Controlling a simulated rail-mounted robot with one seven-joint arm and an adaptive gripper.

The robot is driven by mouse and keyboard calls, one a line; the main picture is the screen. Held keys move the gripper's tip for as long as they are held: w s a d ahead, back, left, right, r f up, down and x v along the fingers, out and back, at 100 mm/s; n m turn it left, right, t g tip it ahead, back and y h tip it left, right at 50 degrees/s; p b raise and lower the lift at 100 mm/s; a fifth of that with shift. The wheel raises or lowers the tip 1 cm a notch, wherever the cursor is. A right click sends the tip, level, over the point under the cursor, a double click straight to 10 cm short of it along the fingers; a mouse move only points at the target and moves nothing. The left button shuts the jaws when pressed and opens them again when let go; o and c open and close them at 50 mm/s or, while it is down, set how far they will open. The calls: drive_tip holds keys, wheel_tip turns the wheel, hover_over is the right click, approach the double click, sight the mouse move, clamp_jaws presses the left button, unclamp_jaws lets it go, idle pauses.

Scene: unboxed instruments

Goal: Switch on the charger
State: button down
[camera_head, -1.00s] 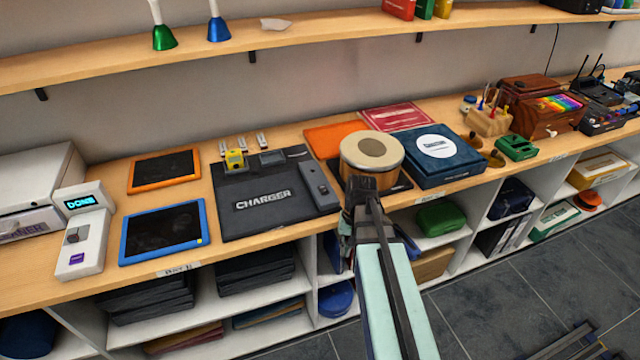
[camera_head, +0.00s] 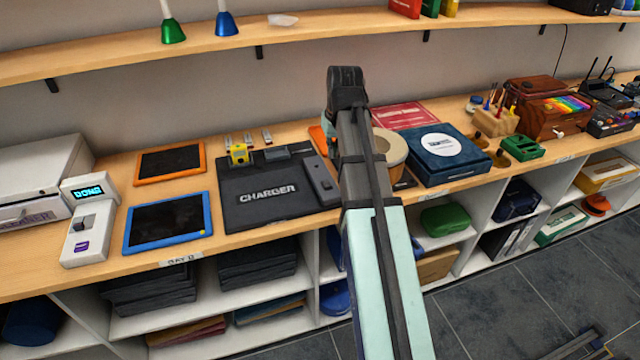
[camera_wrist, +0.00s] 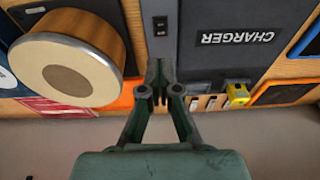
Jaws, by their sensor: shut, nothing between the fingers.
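The charger (camera_head: 250,209) is a flat black unit with white lettering, lying on the bench in the head view. A raised dark grey strip (camera_head: 321,181) with a small switch runs along its right side. In the wrist view the charger (camera_wrist: 227,58) appears upside down, and the switch (camera_wrist: 160,26) shows on the grey strip at top centre. My gripper (camera_wrist: 158,75) is shut and empty, its tips overlapping the near end of the strip in that picture. I cannot tell its height above the strip. In the head view my arm hides the gripper's fingers.
A round wooden drum-like object (camera_head: 391,146) stands just right of the charger; it looms large in the wrist view (camera_wrist: 70,69). A yellow item (camera_head: 238,153) sits on the charger's back edge. Blue-framed (camera_head: 167,225) and orange-framed (camera_head: 170,165) tablets lie left. A shelf (camera_head: 300,38) spans above.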

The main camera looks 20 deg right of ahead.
drive_tip(key=shift+w+a+r, duration=0.15)
drive_tip(key=shift+w+r, duration=0.05)
drive_tip(key=shift+r, duration=0.35)
drive_tip(key=shift+f, duration=0.15)
drive_tip(key=p, duration=0.4)
hover_over(328, 186)
drive_tip(key=f, duration=1.1)
drive_tip(key=shift+s+f, duration=0.1)
drive_tip(key=shift+s, duration=0.1)
drive_tip(key=shift+s+f, duration=0.1)
drive_tip(key=shift+f, duration=1.05)
